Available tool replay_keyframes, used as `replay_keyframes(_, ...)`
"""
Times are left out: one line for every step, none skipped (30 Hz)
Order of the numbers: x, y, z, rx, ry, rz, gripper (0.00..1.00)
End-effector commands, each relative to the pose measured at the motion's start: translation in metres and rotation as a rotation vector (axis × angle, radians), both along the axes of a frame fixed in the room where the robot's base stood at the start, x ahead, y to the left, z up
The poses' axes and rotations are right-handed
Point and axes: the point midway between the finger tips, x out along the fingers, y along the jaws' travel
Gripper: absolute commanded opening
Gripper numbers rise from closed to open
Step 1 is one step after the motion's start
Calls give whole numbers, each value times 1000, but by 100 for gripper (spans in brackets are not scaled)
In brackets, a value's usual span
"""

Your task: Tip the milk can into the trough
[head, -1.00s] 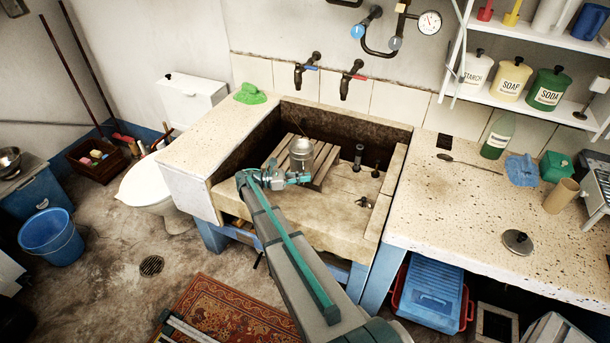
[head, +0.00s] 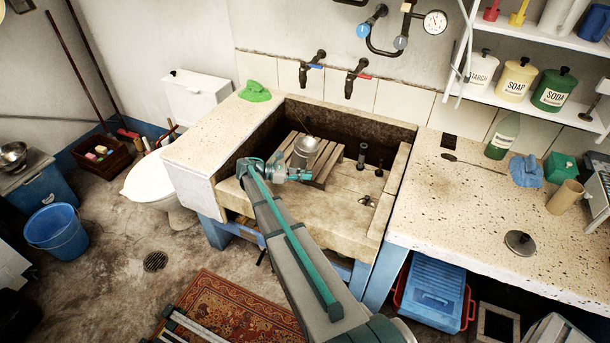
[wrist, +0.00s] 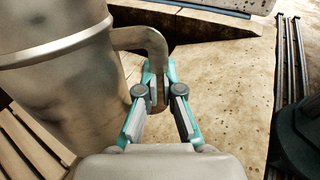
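The milk can (head: 304,153) is a dull grey metal can in the stone trough (head: 337,222), over the wooden slatted rack (head: 325,168). It looks tilted slightly to the right in the head view. In the wrist view the can (wrist: 70,75) fills the left side, with its curved side handle (wrist: 140,38) reaching towards my fingers. My gripper (wrist: 159,80) has its fingers closed around the lower part of this handle. It also shows in the head view (head: 297,174), in front of the can. The can's contents and base contact are hidden.
Two taps (head: 355,77) hang over the trough's back edge. Dark upright fittings (head: 362,155) stand right of the rack. A green object (head: 255,92) lies on the left ledge. A round lid (head: 520,243) lies on the right counter. The trough's front floor is clear.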

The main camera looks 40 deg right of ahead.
Motion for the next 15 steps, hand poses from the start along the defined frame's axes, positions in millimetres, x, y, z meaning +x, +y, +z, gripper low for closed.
replay_keyframes(0,1,4,14,-17,1,0)
replay_keyframes(1,1,5,27,-31,1,0)
replay_keyframes(1,2,5,44,-46,1,0)
replay_keyframes(1,3,5,57,-58,0,0)
replay_keyframes(2,3,5,68,-68,1,0)
replay_keyframes(2,3,5,84,-80,1,0)
replay_keyframes(3,4,5,92,-88,2,0)
replay_keyframes(3,4,4,99,-94,2,0)
replay_keyframes(4,4,4,106,-99,2,0)
replay_keyframes(4,5,3,109,-102,2,0)
replay_keyframes(4,5,3,111,-103,2,0)
replay_keyframes(4,5,3,112,-104,2,0)
replay_keyframes(4,5,3,112,-104,2,0)
replay_keyframes(4,5,3,111,-103,2,0)
replay_keyframes(4,5,3,111,-103,2,0)
